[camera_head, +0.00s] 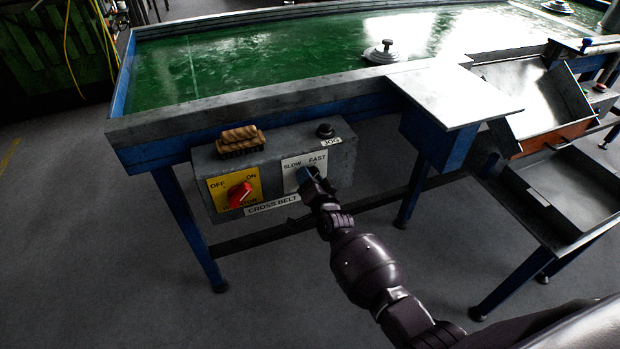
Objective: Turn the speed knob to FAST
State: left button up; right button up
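A grey control box (275,140) hangs on the front of the blue-framed table. The white plate (317,161) on its right reads SLOW on the left and FAST on the right. My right gripper (309,178) is at the blue speed knob (303,174) below those words. The gripper and wrist cover most of the knob, so its pointer is hidden. I cannot tell whether the fingers are shut on it. My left gripper is not in view.
A red rotary switch (239,194) sits on a yellow OFF/ON plate (219,198) to the left. A wooden brush (240,140) and a black JOG button (325,130) are on the box's top. A grey shelf (455,92) juts out at the right.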

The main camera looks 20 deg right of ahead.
jog(key=shift+s, duration=0.1)
jog(key=s+p, duration=0.1)
jog(key=s, duration=0.9)
jog(key=shift+s+d+p, duration=0.15)
jog(key=shift+s+p, duration=0.15)
jog(key=shift+p, duration=0.05)
dwell(0.3)
jog(key=s+d+f+n+g, duration=0.1)
jog(key=s+d+n+g, duration=0.1)
jog(key=s, duration=0.7)
jog(key=s+d+f+n+g, duration=0.2)
jog(key=s+n, duration=0.2)
jog(key=s, duration=0.5)
jog(key=s+d+f+n+g, duration=0.1)
jog(key=s+d+n+g, duration=0.1)
jog(key=s, duration=0.7)
jog(key=shift+s+f+n+g+h, duration=0.3)
jog(key=shift+n+g, duration=0.2)
jog(key=shift+n, duration=0.5)
